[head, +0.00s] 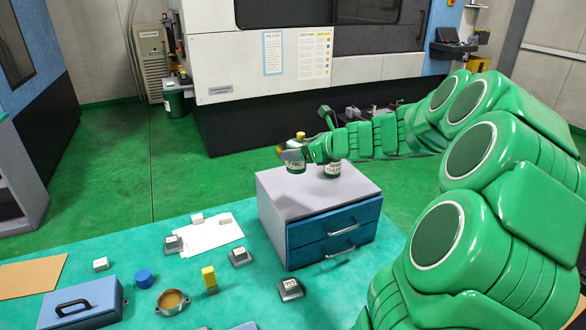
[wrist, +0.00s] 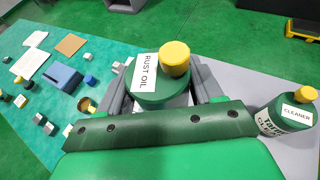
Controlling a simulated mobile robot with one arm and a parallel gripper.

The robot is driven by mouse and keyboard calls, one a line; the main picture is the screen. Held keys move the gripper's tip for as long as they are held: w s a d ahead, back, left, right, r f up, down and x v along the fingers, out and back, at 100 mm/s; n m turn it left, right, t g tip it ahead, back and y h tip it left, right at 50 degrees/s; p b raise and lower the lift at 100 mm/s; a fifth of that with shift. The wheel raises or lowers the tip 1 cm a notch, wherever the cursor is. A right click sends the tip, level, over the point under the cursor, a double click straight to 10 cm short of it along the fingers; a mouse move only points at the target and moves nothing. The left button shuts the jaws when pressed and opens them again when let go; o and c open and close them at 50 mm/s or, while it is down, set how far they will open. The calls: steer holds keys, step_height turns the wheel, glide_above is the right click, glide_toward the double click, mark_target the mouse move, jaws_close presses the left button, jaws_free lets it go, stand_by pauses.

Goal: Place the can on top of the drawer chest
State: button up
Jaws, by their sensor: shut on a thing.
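The drawer chest (head: 285,194) has a grey top and two blue drawers with pale handles, both shut. My gripper (head: 293,155) is above the back part of the chest. It is shut on a green can (head: 296,168) with a yellow cap; its label reads RUST OIL in the wrist view (wrist: 150,95). The can's lower part is hidden there, and I cannot tell whether it touches the chest top. A second green can, labelled CLEANER (head: 332,169), stands on the chest top to the right. It also shows at the right of the wrist view (wrist: 285,118).
The front of the chest top is bare. A large machine (head: 240,80) stands behind.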

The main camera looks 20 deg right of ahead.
steer(key=w+f, duration=0.2)
steer(key=w+d+f, duration=0.1)
steer(key=w+f, duration=0.2)
steer(key=w+d+f, duration=0.1)
steer(key=w+f, duration=0.1)
steer(key=shift+w+f, duration=0.3)
steer(key=shift+f, duration=1.35)
steer(key=o, duration=1.2)
steer(key=shift+f, duration=0.15)
steer(key=shift+o, duration=0.2)
steer(key=shift+s+d+r, duration=0.15)
steer(key=shift+s+r, duration=0.05)
steer(key=shift+r, duration=0.05)
steer(key=v, duration=1.1)
steer(key=shift+s, duration=0.3)
steer(key=shift+r, duration=0.1)
